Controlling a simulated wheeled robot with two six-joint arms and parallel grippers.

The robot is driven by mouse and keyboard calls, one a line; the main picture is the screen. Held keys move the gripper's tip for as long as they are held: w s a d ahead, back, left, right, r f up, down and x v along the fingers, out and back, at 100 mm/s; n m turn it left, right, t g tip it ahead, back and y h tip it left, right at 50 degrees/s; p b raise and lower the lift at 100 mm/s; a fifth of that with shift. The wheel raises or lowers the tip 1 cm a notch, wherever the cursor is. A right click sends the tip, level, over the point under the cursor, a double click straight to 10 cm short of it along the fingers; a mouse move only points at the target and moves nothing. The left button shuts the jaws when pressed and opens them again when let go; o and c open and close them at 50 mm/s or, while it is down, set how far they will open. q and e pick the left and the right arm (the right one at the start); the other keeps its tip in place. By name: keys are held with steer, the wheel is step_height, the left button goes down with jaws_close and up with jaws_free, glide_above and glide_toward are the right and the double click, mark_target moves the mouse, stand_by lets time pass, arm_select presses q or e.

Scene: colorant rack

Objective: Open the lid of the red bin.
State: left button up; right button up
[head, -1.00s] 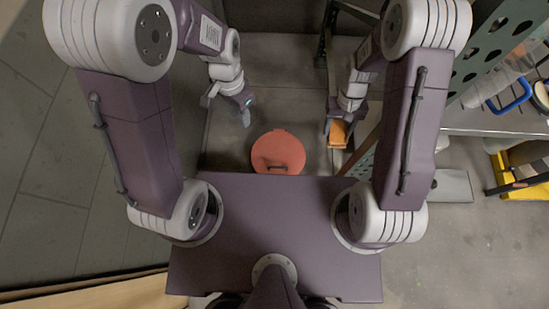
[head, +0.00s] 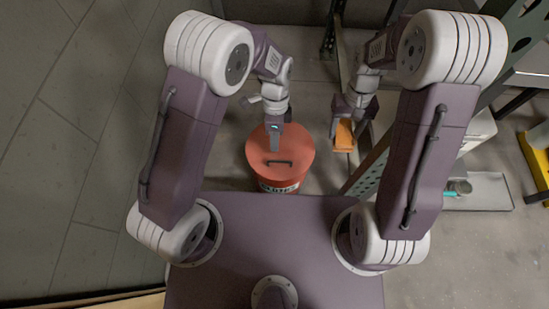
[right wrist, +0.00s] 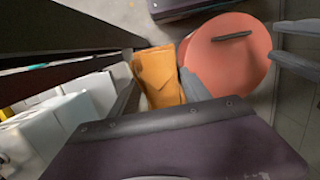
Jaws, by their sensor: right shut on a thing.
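The red bin (head: 281,185) stands on the floor just ahead of my base in the head view. Its round red lid (head: 295,148) lies closed on top, with a dark bar handle (head: 278,163). The lid and handle (right wrist: 232,36) also show in the right wrist view. My left gripper (head: 275,149) hangs over the far part of the lid, beyond the handle. My right gripper (head: 346,128), right of the bin, is shut on an orange object (head: 343,140), which also shows in the right wrist view (right wrist: 156,75).
A green perforated rack post (head: 372,170) runs close to my right arm. Grey shelving and a tray (head: 485,190) stand at the right, with a yellow item (head: 537,155) beyond. The floor left of the bin (head: 220,165) is clear.

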arm_select(q)
steer(key=b, duration=0.5)
glide_above(274, 164)
step_height(274, 164, down, 9)
steer(key=shift+d+f, duration=0.1)
jaws_close()
stand_by(0.9)
